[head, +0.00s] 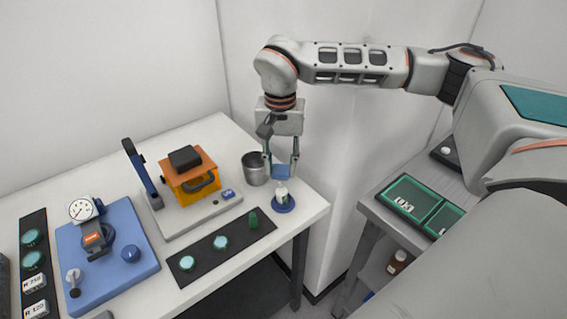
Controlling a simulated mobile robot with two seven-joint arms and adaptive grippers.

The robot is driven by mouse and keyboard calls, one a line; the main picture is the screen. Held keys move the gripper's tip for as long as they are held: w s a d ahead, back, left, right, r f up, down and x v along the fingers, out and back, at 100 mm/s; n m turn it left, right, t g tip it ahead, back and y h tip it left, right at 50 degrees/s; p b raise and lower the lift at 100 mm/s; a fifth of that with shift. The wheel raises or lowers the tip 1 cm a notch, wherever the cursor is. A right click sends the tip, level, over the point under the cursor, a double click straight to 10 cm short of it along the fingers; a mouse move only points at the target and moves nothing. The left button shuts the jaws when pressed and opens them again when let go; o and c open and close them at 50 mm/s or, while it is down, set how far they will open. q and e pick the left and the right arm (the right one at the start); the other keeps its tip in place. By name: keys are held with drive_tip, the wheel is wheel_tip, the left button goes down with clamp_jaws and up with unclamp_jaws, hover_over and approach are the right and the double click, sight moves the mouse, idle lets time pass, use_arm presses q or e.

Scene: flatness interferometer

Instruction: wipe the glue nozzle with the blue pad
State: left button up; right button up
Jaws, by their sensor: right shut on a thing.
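My right gripper (281,165) comes down from above at the table's right corner. It is shut on the blue pad (282,171), which sits between its fingertips. The glue nozzle, on a small white bottle (281,194) in a round blue base (283,204), is directly below the pad. The pad is at or just above the nozzle tip; I cannot tell whether they touch. The tip itself is hard to make out. My left gripper is not in view.
A grey metal cup (256,168) stands close left of the gripper. An orange-and-black device (190,184) sits on a pale plate. A black strip (237,230) holds green pieces. A blue gauge base (128,262) is at left. A grey side table with green trays (408,197) stands right, across a gap.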

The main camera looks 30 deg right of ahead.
idle(0.3)
drive_tip(key=shift+r, duration=2.5)
drive_tip(key=shift+f, duration=0.25)
drive_tip(key=shift+d+f+b, duration=0.2)
drive_tip(key=shift+f, duration=0.75)
drive_tip(key=shift+d+f+b, duration=0.15)
drive_tip(key=shift+f, duration=0.8)
drive_tip(key=shift+f, duration=0.4)
drive_tip(key=shift+a+p, duration=0.3)
drive_tip(key=shift+a, duration=0.1)
drive_tip(key=shift+d, duration=0.15)
drive_tip(key=shift+d, duration=0.6)
